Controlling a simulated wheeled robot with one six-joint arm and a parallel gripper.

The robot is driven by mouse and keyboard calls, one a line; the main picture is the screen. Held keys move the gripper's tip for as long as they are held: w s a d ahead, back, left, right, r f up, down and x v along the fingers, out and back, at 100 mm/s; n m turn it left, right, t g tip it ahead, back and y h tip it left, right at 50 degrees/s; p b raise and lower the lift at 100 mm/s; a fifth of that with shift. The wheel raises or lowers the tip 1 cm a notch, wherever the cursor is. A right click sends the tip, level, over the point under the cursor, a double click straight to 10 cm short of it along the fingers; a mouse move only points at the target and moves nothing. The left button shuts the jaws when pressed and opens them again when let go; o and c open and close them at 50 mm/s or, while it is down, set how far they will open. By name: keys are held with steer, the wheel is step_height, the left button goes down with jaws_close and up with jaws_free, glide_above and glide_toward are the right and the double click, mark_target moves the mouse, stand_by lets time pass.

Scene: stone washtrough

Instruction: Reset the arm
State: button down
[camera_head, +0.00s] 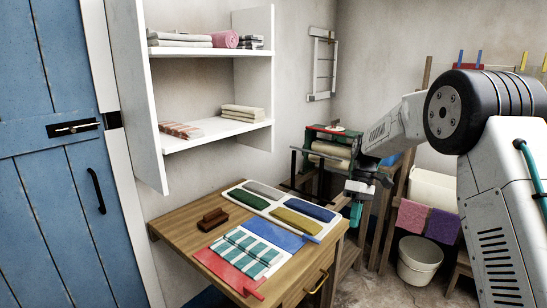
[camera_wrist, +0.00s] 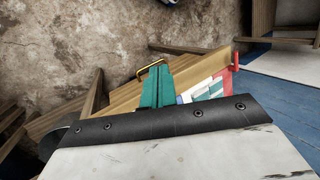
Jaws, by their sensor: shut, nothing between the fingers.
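My arm reaches in from the right in the head view. My gripper (camera_head: 355,214) points down beside the right front corner of the wooden table (camera_head: 171,234). Its teal fingers are together and empty. In the wrist view the closed teal fingers of my gripper (camera_wrist: 156,86) show in front of the table's drawer side, by a brass handle (camera_wrist: 151,66). I cannot tell how far the fingertips are from the table.
On the table are a tray of coloured cloths (camera_head: 233,192), a brown wooden block (camera_head: 213,219), a striped teal cloth (camera_head: 243,253) and red and blue mats. A shelf (camera_head: 205,139) hangs above. A mangle (camera_head: 331,150) and white bucket (camera_head: 419,260) stand behind.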

steer(key=s+d+r+m+t+h, duration=0.1)
steer(key=s+r+m, duration=0.3)
steer(key=s, duration=0.5)
steer(key=s+r+m+t, duration=0.1)
steer(key=s+r+m, duration=0.1)
steer(key=s+r, duration=0.5)
steer(key=s+d+r+m+t, duration=0.1)
steer(key=s+t, duration=0.1)
steer(key=s, duration=1)
steer(key=s+m+t+h, duration=0.1)
steer(key=s+m+t, duration=0.1)
steer(key=s, duration=1.1)
steer(key=shift+s+d+r, duration=0.25)
steer(key=shift+d+r, duration=0.1)
steer(key=shift+r, duration=0.05)
